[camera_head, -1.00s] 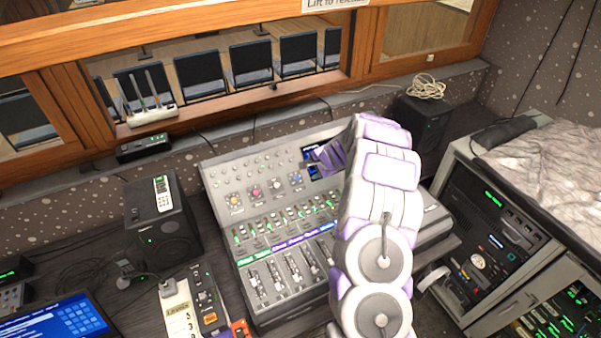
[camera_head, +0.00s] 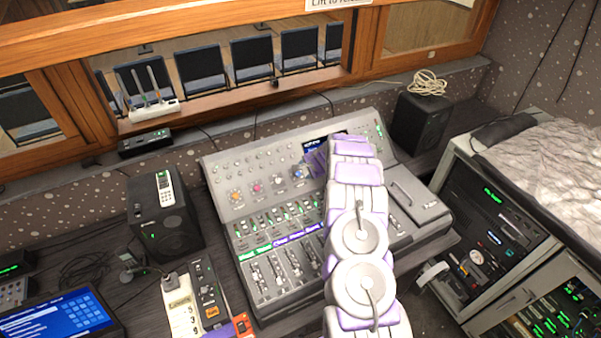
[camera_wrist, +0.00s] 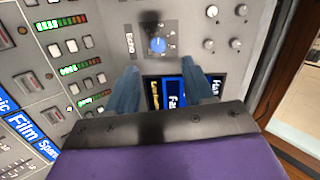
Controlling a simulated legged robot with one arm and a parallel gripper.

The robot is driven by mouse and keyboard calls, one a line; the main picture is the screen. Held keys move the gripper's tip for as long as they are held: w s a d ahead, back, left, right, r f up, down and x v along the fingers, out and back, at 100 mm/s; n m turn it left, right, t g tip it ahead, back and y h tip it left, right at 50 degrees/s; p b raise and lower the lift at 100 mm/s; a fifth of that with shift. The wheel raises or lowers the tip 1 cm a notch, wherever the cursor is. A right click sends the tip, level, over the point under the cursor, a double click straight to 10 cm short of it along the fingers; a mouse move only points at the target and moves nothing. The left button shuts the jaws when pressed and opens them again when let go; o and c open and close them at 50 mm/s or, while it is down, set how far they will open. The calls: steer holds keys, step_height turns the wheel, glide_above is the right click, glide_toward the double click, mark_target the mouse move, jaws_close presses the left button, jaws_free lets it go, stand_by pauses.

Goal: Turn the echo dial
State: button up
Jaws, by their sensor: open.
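The echo dial (camera_wrist: 158,45) is a blue knob on the grey sloped panel of the mixing desk, beside the word "Echo" in the wrist view. In the head view the blue dial (camera_head: 298,173) is the rightmost visible knob of a coloured row, next to my gripper (camera_head: 314,162). In the wrist view my gripper (camera_wrist: 160,68) is open and empty. Its two bluish fingers point toward the dial, one to each side, with their tips just short of it in the picture. I cannot tell the depth between them.
The mixing desk (camera_head: 270,280) has rows of buttons and faders. Orange (camera_head: 235,195) and pink (camera_head: 257,187) knobs sit left of the dial. A small screen (camera_wrist: 175,92) shows between the fingers. Speakers stand left (camera_head: 170,240) and right (camera_head: 418,120) of the desk.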

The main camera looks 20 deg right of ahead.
mark_target(299, 173)
steer(key=x, duration=0.4)
steer(key=shift+s+a+p, duration=0.1)
steer(key=shift+a+p, duration=0.15)
steer(key=shift+p, duration=0.05)
steer(key=shift+x, duration=0.85)
steer(key=shift+w+d+f, duration=0.2)
steer(key=shift+w+f, duration=0.15)
steer(key=shift+w, duration=0.05)
steer(key=shift+w+a+f, duration=0.1)
steer(key=shift+a+f, duration=0.05)
steer(key=shift+f, duration=0.15)
jaws_close()
